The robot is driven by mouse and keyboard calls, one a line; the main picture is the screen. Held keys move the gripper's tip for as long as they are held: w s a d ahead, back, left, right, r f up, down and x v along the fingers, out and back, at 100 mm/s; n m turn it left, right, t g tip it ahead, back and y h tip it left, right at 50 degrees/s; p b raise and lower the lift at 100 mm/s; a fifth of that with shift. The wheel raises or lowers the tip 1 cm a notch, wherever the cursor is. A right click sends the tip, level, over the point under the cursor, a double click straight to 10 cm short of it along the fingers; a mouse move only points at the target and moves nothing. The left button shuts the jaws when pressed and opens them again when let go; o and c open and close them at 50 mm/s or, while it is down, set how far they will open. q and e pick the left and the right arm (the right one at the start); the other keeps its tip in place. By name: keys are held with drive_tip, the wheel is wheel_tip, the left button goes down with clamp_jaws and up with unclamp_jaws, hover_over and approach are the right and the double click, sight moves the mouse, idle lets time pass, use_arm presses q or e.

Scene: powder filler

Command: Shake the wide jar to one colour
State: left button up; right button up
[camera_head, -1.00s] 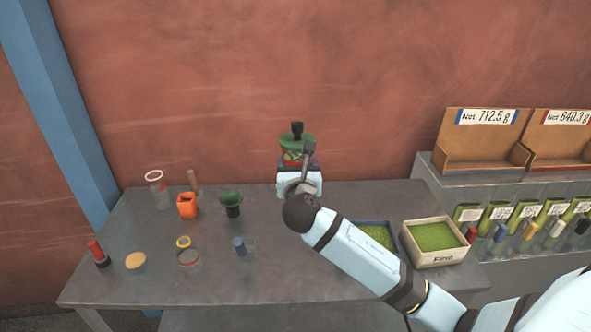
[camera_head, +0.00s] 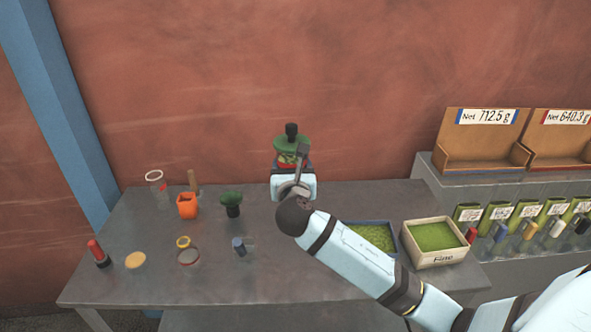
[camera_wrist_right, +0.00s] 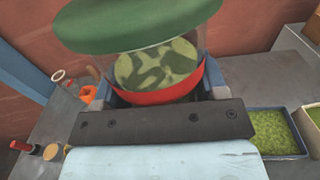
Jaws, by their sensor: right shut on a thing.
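The wide jar (camera_head: 288,159) is held up in front of the back wall, above the table, with a green lid and a black knob on top. In the right wrist view the jar (camera_wrist_right: 158,70) shows patchy light and dark green contents above a red band, and it looks tilted. My right gripper (camera_head: 291,168) is shut around the jar low on its body, by the red band. My left gripper is not in view.
On the table (camera_head: 130,235) stand an orange container (camera_head: 187,205), a green funnel-like piece (camera_head: 231,203), a clear jar (camera_head: 157,188) and small items. A blue-edged tray (camera_head: 372,236) and a Fine tray (camera_head: 434,240) of green powder lie right, beside a shelf (camera_head: 480,180).

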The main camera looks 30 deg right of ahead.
drive_tip(key=d, duration=0.6)
drive_tip(key=a, duration=0.9)
drive_tip(key=shift+a, duration=0.1)
drive_tip(key=d, duration=0.9)
drive_tip(key=shift+a, duration=2.3)
drive_tip(key=a, duration=0.4)
drive_tip(key=shift+a+r, duration=0.1)
drive_tip(key=shift+a, duration=0.15)
drive_tip(key=d, duration=0.9)
drive_tip(key=shift+a, duration=2.25)
